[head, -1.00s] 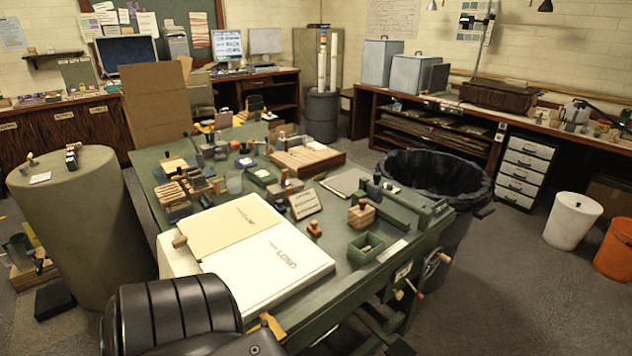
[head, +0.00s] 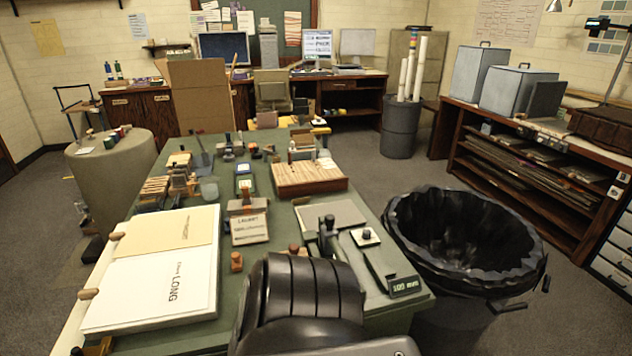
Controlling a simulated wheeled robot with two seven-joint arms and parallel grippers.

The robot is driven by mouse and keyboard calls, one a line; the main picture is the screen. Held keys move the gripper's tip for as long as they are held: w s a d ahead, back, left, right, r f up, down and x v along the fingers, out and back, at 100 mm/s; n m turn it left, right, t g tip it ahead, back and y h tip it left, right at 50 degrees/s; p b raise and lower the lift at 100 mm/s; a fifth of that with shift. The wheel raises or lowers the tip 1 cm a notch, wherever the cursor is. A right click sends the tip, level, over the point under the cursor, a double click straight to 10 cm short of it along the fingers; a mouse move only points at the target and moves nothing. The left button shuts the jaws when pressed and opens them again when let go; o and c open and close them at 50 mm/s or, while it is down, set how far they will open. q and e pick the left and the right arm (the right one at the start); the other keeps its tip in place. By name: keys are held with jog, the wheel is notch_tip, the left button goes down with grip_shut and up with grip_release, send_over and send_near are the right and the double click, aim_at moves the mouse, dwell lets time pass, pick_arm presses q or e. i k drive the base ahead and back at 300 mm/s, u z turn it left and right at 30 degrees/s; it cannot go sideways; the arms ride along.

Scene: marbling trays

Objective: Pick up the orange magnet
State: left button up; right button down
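I cannot make out an orange magnet for sure in the head view. A small orange-brown knobbed piece (head: 236,262) stands on the green table beside the white board; it looks more like a wooden stamp than a magnet. Neither gripper shows. A black rounded part of my own body covers the front middle of the table and hides what lies behind it.
The green table (head: 150,216) carries a large white board (head: 150,290), a wooden slatted block (head: 308,180) and several small tools. A black-lined bin (head: 465,240) stands close on its right. Grey floor lies open on the left and beyond the bin.

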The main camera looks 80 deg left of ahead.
aim_at(237, 259)
jog(key=i, duration=1.5)
jog(key=u, duration=3.5)
